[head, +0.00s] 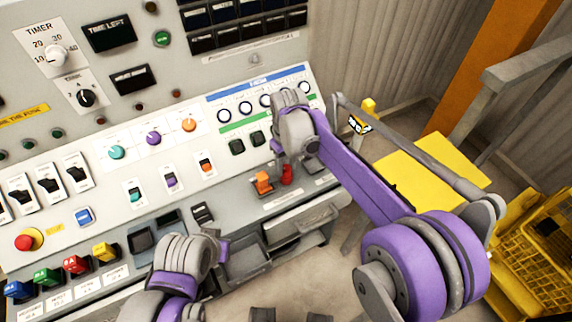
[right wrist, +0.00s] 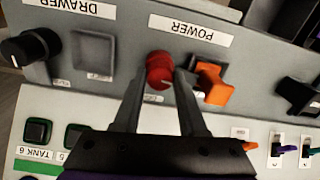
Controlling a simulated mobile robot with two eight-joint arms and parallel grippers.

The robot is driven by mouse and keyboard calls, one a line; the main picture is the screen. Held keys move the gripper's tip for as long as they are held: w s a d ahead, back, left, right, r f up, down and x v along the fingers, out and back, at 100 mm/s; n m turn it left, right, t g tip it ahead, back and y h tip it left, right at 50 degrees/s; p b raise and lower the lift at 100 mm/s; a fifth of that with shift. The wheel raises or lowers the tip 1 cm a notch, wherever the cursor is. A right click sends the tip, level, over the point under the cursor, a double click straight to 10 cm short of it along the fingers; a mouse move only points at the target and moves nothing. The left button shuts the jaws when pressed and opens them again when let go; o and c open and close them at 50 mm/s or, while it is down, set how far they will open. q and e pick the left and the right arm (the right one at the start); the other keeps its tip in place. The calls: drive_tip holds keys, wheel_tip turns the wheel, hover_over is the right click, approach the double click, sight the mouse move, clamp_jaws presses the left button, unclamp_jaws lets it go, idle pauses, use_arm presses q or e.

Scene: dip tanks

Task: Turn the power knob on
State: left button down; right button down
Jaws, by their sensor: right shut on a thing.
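The red power knob (right wrist: 160,72) sits by the POWER label (right wrist: 193,30) in the right wrist view. My right gripper (right wrist: 168,76) is shut on it, one finger on each side. In the head view the red knob (head: 287,176) shows just below my right gripper (head: 281,166), at the right end of the lower panel. The knob's turn position cannot be read. My left gripper (head: 208,262) is low in the head view, in front of the panel's lower edge; its jaws are hidden.
An orange switch (right wrist: 212,85) stands close beside the red knob. A black knob (right wrist: 30,47) is near the DRAWER label (right wrist: 78,8). Several switches and buttons cover the panel. A yellow platform (head: 425,178) and a grey rail (head: 405,145) are at the right.

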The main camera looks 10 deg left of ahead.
sight(288, 167)
drive_tip(key=shift+n, duration=0.7)
drive_tip(key=shift+c, duration=2.3)
unclamp_jaws()
wheel_tip(288, 167, up, 11)
drive_tip(key=shift+p, duration=0.45)
drive_tip(key=shift+w+d+f, duration=0.1)
drive_tip(key=shift+w, duration=0.05)
drive_tip(key=shift+d, duration=0.1)
